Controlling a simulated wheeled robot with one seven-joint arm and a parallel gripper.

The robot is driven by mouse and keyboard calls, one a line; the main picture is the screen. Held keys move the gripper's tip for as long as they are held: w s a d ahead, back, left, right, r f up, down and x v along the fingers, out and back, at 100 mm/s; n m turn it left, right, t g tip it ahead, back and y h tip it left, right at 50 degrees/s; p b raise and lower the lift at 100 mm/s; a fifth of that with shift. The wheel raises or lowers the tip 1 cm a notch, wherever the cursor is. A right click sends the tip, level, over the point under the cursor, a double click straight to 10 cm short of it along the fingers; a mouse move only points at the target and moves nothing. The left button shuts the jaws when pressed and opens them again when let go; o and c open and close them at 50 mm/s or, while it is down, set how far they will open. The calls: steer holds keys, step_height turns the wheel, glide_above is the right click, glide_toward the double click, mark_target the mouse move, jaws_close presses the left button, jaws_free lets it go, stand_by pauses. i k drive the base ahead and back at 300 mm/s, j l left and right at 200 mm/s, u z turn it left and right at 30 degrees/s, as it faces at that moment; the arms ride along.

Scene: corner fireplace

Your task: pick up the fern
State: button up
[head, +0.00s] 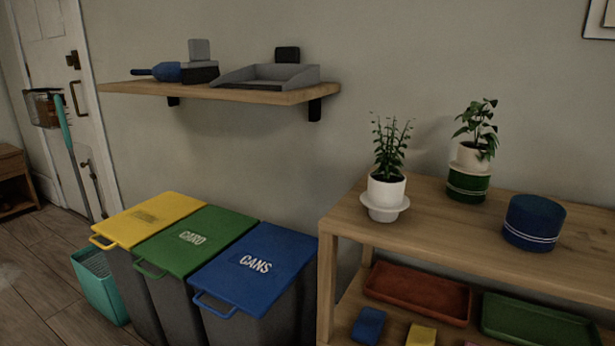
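Two potted plants stand on the wooden shelf unit's top at the right. The left plant (390,152) has upright stems with many small narrow leaves, in a white pot (386,190) on a white saucer. It looks the more fern-like, but I cannot be certain it is the fern. The right plant (477,122) has broader leaves, in a cream pot (471,156) that sits on a green striped cylinder (467,184). Both stand upright. My gripper is not in view.
A blue striped cylinder (533,222) stands on the wooden top (440,218), right of the plants. Lidded bins, yellow (155,217), green (195,239) and blue (257,267), stand left of the unit. A wall shelf (225,91) holds a brush and dustpan. Bare floor shows at left.

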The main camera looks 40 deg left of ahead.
mark_target(384, 198)
steer(key=u, duration=1.55)
